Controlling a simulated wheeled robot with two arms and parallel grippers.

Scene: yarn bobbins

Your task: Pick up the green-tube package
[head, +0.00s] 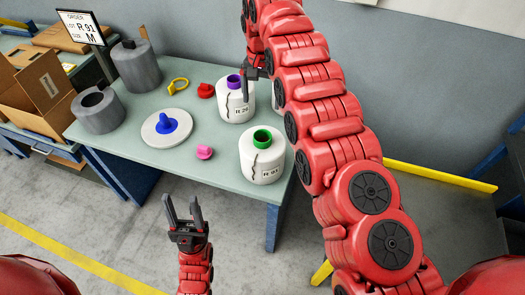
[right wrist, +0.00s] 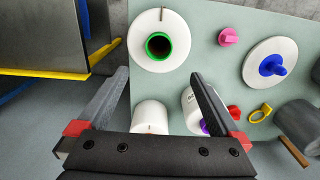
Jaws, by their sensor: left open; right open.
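The green-tube package (head: 247,163) is a white yarn bobbin with a green tube, upright near the table's front right corner. Its label reads R.91. In the right wrist view the green-tube package (right wrist: 143,53) is at the top, seen from above, beyond the fingertips. My right gripper (right wrist: 158,75) is open and empty, its fingers spread wide. In the head view my right gripper (head: 253,82) is partly hidden, beside the purple-tube package (head: 232,104). My left gripper (head: 183,212) is open and empty in front of the table, away from the packages.
Another white package (head: 278,95) is partly hidden behind my right arm. A blue cone stands on a white disc (head: 156,136). A pink piece (head: 204,152), a red piece (head: 206,90), a yellow ring (head: 178,84) and grey cylinders (head: 137,70) share the table (head: 195,175). An order sign (head: 82,27) reads R.91.

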